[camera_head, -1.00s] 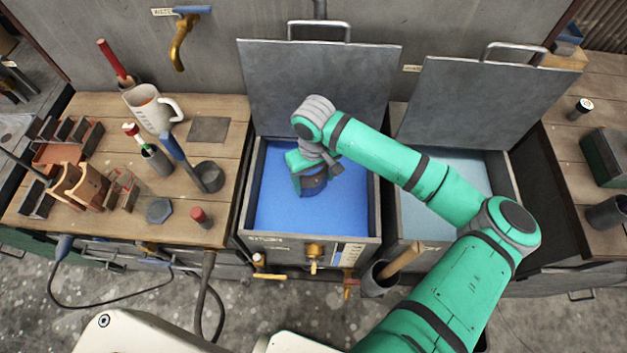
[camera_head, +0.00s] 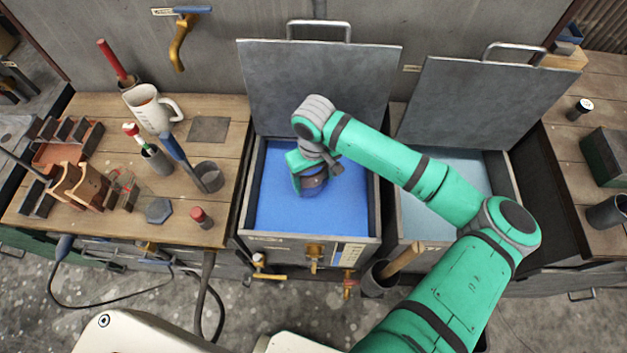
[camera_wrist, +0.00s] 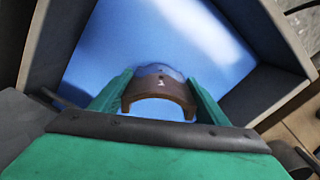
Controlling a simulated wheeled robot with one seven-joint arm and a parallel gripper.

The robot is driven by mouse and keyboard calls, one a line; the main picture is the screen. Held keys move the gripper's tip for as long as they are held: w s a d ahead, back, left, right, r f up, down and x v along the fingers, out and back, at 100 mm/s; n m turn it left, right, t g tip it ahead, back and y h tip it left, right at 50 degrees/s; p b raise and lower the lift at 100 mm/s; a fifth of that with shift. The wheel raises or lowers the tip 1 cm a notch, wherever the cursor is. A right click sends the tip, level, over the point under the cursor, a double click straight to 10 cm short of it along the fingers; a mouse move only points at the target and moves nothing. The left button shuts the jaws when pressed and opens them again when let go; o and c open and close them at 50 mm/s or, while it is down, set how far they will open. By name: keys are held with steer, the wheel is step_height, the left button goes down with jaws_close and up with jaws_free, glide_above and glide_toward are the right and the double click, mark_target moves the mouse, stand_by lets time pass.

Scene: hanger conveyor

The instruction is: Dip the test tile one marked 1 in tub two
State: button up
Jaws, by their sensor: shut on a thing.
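In the head view my gripper (camera_head: 312,180) points down inside the left tub (camera_head: 246,190), which holds bright blue liquid. The right tub (camera_head: 509,180) holds pale liquid and is partly hidden by my arm. No tub number is readable.
Raised grey lids stand behind the left tub (camera_head: 318,85) and right tub (camera_head: 480,105). The tub walls surround my gripper closely. The left bench holds a white jug (camera_head: 152,110), a brown tile rack (camera_head: 85,185) and several tools. A wooden-handled tool (camera_head: 402,262) stands in front between the tubs.

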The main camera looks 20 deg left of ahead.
step_height(320, 180, up, 12)
stand_by(1.1)
stand_by(0.5)
